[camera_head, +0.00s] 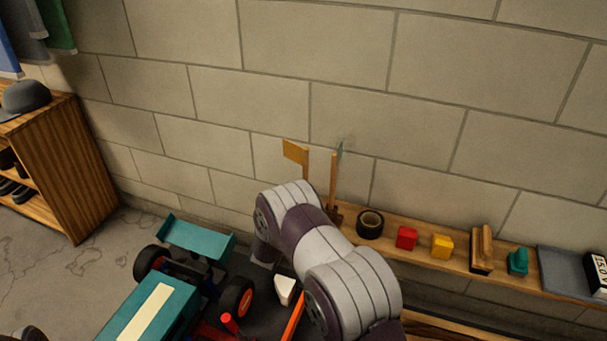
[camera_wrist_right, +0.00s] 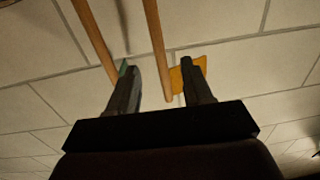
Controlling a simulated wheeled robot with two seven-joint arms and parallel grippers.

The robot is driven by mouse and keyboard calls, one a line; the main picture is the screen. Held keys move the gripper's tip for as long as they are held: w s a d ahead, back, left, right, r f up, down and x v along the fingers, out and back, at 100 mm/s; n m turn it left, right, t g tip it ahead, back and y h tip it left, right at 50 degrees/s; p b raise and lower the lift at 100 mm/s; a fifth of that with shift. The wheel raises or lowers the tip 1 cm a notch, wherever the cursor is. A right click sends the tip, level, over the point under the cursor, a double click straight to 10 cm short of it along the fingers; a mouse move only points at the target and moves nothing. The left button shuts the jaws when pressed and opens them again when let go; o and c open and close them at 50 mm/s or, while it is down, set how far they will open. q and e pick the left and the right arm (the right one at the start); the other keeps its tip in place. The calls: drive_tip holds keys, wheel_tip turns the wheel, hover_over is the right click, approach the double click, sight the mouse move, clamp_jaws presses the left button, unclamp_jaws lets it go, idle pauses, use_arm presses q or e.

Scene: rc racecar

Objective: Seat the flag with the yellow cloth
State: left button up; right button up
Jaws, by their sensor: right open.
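The yellow-cloth flag (camera_head: 296,152) stands by the wall in the head view, its lower stick hidden behind my right arm. In the right wrist view its wooden stick (camera_wrist_right: 154,35) runs between the fingers of my right gripper (camera_wrist_right: 158,68), with the yellow cloth partly behind the right finger. The gripper is open, and I cannot tell whether a finger touches the stick. A teal-cloth flag (camera_head: 333,178) stands just right of it in a small wooden holder (camera_head: 335,213); its stick (camera_wrist_right: 93,38) passes left of the fingers. The teal racecar (camera_head: 150,310) is at lower left. My left gripper is out of view.
A wooden shelf (camera_head: 385,232) along the wall holds a black tape roll (camera_head: 370,224), a red block (camera_head: 407,238), a yellow block (camera_head: 441,246), a brush-like wooden item (camera_head: 482,250) and a teal piece (camera_head: 518,262). A wooden cabinet (camera_head: 70,170) stands at left.

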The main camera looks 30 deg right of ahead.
drive_tip(key=p+v, duration=0.1)
drive_tip(key=v, duration=0.4)
drive_tip(key=shift+s+a, duration=0.15)
drive_tip(key=shift+s, duration=0.05)
